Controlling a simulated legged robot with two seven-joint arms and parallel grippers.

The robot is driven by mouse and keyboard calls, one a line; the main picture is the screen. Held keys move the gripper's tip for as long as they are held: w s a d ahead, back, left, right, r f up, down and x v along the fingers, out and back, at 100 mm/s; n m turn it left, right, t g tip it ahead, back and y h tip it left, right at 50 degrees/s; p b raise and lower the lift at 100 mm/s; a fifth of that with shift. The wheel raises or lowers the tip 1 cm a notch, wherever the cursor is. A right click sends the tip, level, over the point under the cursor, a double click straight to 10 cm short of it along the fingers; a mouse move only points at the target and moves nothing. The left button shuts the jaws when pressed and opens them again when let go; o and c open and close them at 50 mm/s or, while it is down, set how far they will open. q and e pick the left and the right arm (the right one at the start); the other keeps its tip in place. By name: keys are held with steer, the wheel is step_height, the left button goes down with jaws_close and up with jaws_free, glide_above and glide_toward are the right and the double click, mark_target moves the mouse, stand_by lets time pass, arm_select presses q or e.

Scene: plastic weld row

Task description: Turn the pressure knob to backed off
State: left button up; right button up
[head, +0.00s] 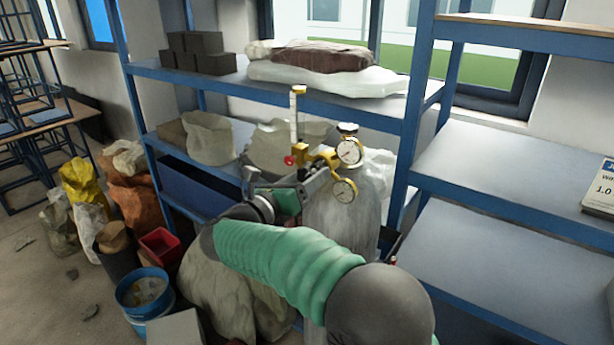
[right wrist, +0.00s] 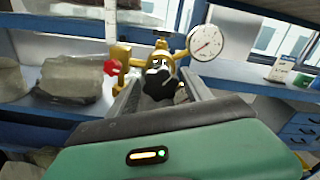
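The gold regulator (head: 318,157) sits on top of a grey gas cylinder (head: 342,222) in the head view. In the right wrist view, the black pressure knob (right wrist: 158,84) faces me below the gold body (right wrist: 160,58). My right gripper (right wrist: 160,84) has one finger on each side of the knob, with narrow gaps showing, so it looks open around it. In the head view the right gripper (head: 318,180) partly hides the knob. My left gripper is out of view.
A clear upright tube (head: 294,116) and a red knob (head: 289,160) stand close left of the regulator. Blue-framed shelves (head: 480,165) lie behind and right. Sacks and a blue bucket (head: 143,290) crowd the floor at left.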

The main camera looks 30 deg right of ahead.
steer(key=shift+c, duration=1.1)
steer(key=shift+a+r, duration=0.1)
steer(key=shift+a, duration=0.1)
steer(key=c, duration=0.9)
steer(key=shift+n, duration=0.3)
